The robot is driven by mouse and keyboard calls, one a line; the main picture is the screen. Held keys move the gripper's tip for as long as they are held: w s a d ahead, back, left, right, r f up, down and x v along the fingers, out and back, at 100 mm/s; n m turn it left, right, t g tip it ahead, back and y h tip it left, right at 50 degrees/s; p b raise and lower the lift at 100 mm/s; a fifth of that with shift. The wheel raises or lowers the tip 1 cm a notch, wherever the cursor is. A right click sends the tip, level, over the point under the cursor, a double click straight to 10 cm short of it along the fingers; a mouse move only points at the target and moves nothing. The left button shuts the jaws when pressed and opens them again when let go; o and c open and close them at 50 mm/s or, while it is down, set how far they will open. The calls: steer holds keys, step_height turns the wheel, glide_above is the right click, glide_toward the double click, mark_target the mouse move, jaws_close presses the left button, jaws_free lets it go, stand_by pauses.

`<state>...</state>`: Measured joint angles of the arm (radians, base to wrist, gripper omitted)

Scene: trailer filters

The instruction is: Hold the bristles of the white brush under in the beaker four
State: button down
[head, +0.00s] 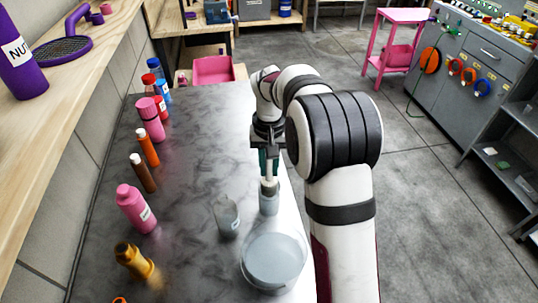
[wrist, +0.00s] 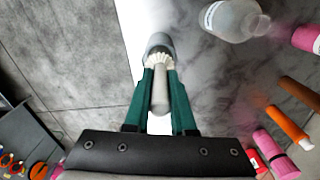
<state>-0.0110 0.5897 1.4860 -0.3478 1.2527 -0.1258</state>
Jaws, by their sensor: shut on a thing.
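My gripper (head: 268,163) has green fingers and is shut on the white brush (head: 268,172) above the right edge of the grey table. In the wrist view, my gripper (wrist: 160,85) holds the pale handle of the brush (wrist: 160,95) between its fingers. The cream bristles fan out at the mouth of a grey beaker, which shows in the wrist view (wrist: 158,41) and the head view (head: 269,201). How deep the bristles sit is unclear, and no number on the beaker is readable.
A clear bottle (head: 227,216) stands left of the beaker, and a round glass dish (head: 273,262) stands in front. Several pink, orange and brown bottles line the table's left side, with a gold one (head: 134,260) nearer. The table's middle is clear.

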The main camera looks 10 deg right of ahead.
steer(key=shift+f, duration=3.3)
steer(key=shift+r, duration=6.15)
step_height(320, 180, up, 5)
glide_above(269, 183)
steer(key=w, duration=0.1)
steer(key=shift+d, duration=0.1)
steer(key=shift+w, duration=0.15)
